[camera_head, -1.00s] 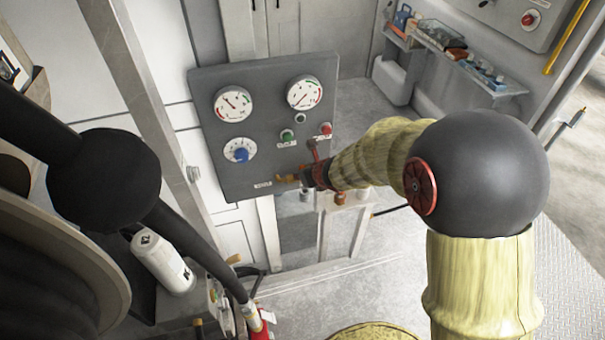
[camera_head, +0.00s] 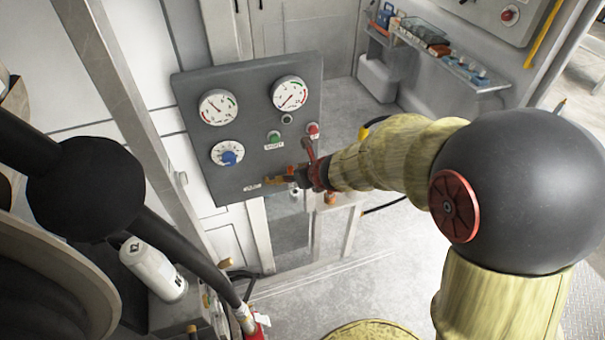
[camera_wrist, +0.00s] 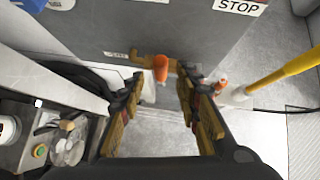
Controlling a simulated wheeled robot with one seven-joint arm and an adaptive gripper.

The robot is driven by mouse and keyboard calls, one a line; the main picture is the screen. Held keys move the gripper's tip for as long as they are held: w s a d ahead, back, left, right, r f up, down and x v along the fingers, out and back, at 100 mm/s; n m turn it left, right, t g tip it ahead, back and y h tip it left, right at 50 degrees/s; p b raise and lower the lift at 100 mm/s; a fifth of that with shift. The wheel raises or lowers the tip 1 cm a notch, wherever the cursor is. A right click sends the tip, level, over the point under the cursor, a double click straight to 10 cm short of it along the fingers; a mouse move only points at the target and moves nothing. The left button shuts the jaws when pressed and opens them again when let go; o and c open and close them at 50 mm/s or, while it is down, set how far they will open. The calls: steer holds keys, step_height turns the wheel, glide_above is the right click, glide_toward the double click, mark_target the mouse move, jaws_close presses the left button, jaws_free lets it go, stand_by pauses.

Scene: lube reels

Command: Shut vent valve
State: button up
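The vent valve is a brass fitting (camera_head: 274,181) at the bottom edge of the grey gauge panel (camera_head: 190,120), beside a small label too small to read. In the wrist view the brass valve body (camera_wrist: 143,59) has an orange-red handle (camera_wrist: 160,68) that points toward the camera. My gripper (camera_wrist: 160,80) is open, with one finger on each side of the handle. The handle is at or just beyond the fingertips; I cannot tell whether they touch it. In the head view my gripper (camera_head: 304,175) is right at the valve and partly hides it.
A yellow pole (camera_wrist: 283,70) stands right of my gripper in the wrist view. A white bottle (camera_head: 152,268) is at lower left.

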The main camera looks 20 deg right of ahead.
steer(key=v, duration=0.6)
steer(key=shift+s, duration=0.2)
steer(key=shift+r, duration=0.1)
stand_by(0.3)
